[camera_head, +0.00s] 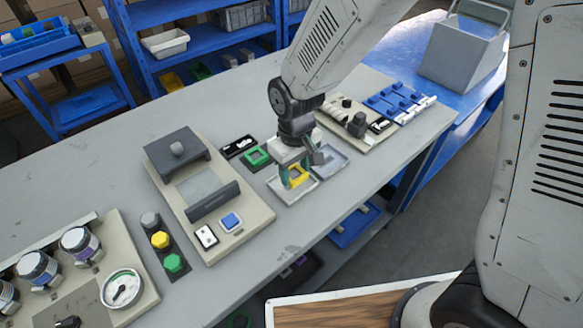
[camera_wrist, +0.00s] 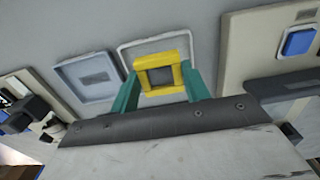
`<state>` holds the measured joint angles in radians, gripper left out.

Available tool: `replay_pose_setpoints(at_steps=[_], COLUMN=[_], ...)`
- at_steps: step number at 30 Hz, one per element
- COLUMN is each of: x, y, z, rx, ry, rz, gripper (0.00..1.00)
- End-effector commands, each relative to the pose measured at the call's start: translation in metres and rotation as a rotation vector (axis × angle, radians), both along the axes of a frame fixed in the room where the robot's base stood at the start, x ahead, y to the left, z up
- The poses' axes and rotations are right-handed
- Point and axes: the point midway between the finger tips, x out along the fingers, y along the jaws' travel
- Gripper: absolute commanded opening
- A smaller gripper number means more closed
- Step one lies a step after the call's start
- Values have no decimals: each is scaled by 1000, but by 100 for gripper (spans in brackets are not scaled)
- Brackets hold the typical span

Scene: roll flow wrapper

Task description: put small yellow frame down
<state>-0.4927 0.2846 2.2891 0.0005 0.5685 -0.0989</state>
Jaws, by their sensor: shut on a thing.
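The small yellow frame (camera_head: 299,174) is a square ring with an opening in its middle. In the wrist view the frame (camera_wrist: 163,57) sits between the two teal fingers of my gripper (camera_wrist: 162,85), which is shut on it. In the head view my gripper (camera_head: 296,178) points down with the frame over a light square tray (camera_head: 292,194). In the wrist view the pale rim of this tray (camera_wrist: 158,39) shows around and behind the frame. I cannot tell whether the frame touches the tray.
A grey-blue tray (camera_head: 332,161) lies beside it. A green frame (camera_head: 257,156) and a black piece (camera_head: 238,146) lie to the left. A beige machine base (camera_head: 222,241) with a blue button (camera_head: 231,222) stands left. A board with blue parts (camera_head: 395,100) lies behind right.

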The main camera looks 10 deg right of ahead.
Motion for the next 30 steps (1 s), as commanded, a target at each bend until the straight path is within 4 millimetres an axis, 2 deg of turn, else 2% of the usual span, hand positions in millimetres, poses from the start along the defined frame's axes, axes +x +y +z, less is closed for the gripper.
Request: replay_pose_setpoints(at_steps=[4, 10, 21, 22, 23, 30], x=[6, 4, 4, 4, 4, 4], y=[4, 5, 5, 5, 5, 5], z=[-1, -34, -39, -39, -39, -39], rx=[0, -1, -1, 0, 0, 0], ry=[0, 2, 1, 0, 0, 0], rz=[0, 4, 3, 3, 3, 3], gripper=[25, 25, 25, 49, 55, 55])
